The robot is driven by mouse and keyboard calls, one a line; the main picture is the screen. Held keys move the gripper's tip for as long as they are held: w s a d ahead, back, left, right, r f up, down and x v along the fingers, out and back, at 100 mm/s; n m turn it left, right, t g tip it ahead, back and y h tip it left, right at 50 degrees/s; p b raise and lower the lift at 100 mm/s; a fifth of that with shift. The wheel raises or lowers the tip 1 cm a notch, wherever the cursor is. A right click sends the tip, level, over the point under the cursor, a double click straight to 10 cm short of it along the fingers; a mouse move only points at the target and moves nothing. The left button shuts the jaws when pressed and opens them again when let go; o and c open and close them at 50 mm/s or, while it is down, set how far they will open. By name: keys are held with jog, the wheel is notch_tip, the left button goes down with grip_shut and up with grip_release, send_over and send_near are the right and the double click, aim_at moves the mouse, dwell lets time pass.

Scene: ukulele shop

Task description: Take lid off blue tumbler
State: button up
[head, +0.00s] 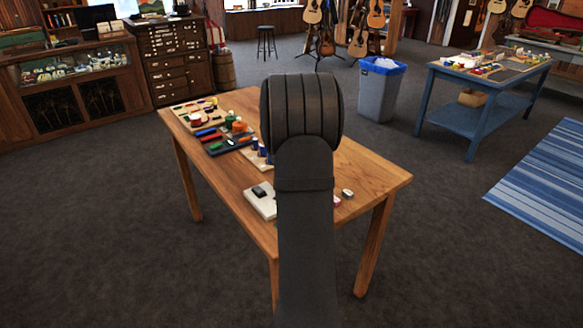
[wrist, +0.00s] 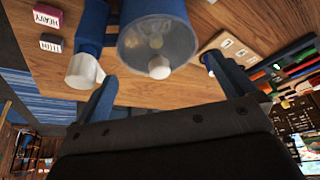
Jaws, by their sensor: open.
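In the wrist view, a wide cylinder with a greyish see-through lid (wrist: 152,42) and a pale knob stands near the middle, with blue showing behind the lid; it looks like the blue tumbler (wrist: 148,8). My gripper (wrist: 163,67) is open, its blue fingers to either side of the knob. I cannot tell whether they touch the lid. A slimmer blue container (wrist: 93,28) with a white cap (wrist: 85,71) stands to the left. In the head view my arm hides my gripper and most of that area.
The wooden table (head: 368,178) carries a pale block (head: 262,201) and trays of coloured items (head: 223,140) at its far left. Boxes marked HEAVY (wrist: 48,15) and THIN (wrist: 52,43) lie left in the wrist view. A small pale board (wrist: 232,47) lies right.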

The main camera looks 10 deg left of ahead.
jog(key=shift+x, duration=1.1)
jog(key=c, duration=0.7)
jog(key=shift+r, duration=0.1)
